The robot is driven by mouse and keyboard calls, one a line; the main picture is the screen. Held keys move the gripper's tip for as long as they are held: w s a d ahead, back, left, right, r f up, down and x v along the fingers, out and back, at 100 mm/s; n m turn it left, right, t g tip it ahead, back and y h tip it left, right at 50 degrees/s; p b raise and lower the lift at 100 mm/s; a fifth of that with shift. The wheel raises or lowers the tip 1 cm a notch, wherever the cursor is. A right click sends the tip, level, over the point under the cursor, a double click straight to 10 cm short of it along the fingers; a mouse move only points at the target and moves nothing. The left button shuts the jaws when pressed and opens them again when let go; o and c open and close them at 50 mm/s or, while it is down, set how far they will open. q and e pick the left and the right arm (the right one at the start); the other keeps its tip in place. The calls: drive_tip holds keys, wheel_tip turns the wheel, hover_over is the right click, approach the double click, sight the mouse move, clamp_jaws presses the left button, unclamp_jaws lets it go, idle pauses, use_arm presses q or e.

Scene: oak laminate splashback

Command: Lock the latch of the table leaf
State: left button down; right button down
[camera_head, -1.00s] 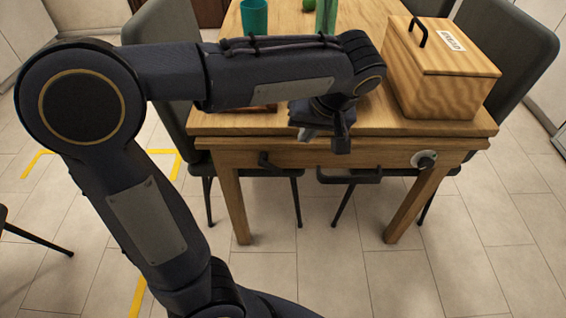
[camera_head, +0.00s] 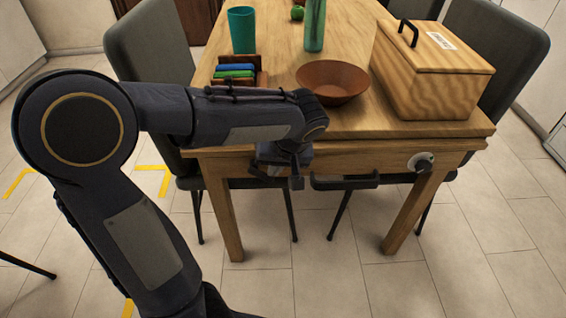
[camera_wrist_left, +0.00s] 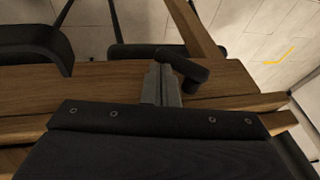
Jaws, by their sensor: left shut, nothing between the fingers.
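The table leaf (camera_head: 350,122) is the wooden top over a wooden front apron (camera_head: 355,160). A short black lever, apparently the latch, (camera_wrist_left: 185,68) shows at the apron in the left wrist view, right by my left fingertips; whether they touch it I cannot tell. In the head view my gripper hides most or all of it. My left gripper (camera_head: 290,181) is in front of the apron, below the top's edge, shut and empty. Its grey fingers also show in the left wrist view (camera_wrist_left: 162,85). My right gripper is not in view.
A dark bar handle (camera_head: 345,182) and a round knob on a pale plate (camera_head: 422,162) are on the table front. On top stand a brown bowl (camera_head: 332,81), a wooden box (camera_head: 430,75), a teal cup (camera_head: 242,30) and a rack (camera_head: 240,72). Dark chairs flank the table.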

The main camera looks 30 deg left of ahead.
sight(272, 181)
use_arm(q)
drive_tip(key=shift+f+g+y, duration=0.4)
drive_tip(key=shift+y, duration=0.3)
idle(0.5)
drive_tip(key=shift+f+m+g+y+b, duration=0.3)
drive_tip(key=shift+f+y, duration=0.3)
drive_tip(key=shift+f, duration=0.7)
drive_tip(key=shift+s+a+f+b, duration=0.15)
drive_tip(key=shift+f+b, duration=0.2)
drive_tip(key=shift+f, duration=0.15)
drive_tip(key=shift+a+f, duration=0.15)
idle(1.1)
drive_tip(key=shift+r+p, duration=0.5)
drive_tip(key=shift+r, duration=0.35)
